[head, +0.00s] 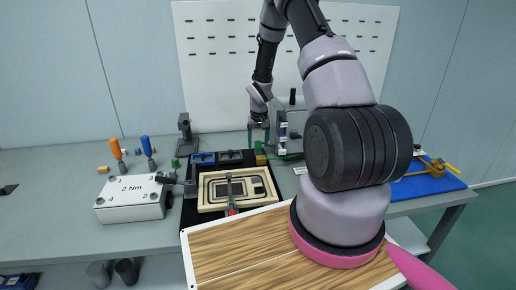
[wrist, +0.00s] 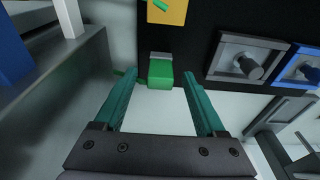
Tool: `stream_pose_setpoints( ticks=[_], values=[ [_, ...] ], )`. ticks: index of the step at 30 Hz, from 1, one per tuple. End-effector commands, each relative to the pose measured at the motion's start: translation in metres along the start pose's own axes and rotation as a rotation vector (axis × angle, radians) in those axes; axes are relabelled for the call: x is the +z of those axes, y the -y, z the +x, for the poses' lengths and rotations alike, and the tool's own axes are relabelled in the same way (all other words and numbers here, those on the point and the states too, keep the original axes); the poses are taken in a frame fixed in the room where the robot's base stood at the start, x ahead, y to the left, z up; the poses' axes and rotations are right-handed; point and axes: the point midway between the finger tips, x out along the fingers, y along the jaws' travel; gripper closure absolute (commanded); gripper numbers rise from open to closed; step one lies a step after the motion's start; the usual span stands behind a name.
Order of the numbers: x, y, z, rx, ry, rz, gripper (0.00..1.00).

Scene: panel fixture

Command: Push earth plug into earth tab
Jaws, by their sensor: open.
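A green block (wrist: 160,74), which looks like the earth plug, lies between my gripper's fingertips in the wrist view. A grey piece (wrist: 160,56) shows at its far end; I cannot tell if this is the earth tab or if the two are joined. My gripper (wrist: 159,75) is open, with a teal finger on each side of the green block and gaps visible. A thin green lead shows left of the block. In the head view, my gripper (head: 258,134) points down at the back of the bench, and the plug there is too small to make out.
A yellow block (wrist: 166,10) with a green piece lies ahead. Grey (wrist: 244,62) and blue (wrist: 300,68) socket housings are to the right. A metal panel wall (wrist: 75,85) stands close on the left. A wooden frame fixture (head: 210,206) lies in front on the bench.

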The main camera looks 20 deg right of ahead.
Motion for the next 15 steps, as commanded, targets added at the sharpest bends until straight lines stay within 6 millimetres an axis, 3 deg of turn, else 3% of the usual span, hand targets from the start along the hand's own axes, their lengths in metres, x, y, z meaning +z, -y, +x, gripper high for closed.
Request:
stream_pose_setpoints(
  ticks=[8,14,15],
  values=[
    [-0.0002,0.0001,0.0037,0.000,-0.001,0.000,0.28],
    [-0.0001,0.0001,0.0036,0.000,0.000,0.000,1.00],
    [-0.0001,0.0001,0.0036,0.000,0.000,0.000,1.00]
  ],
)
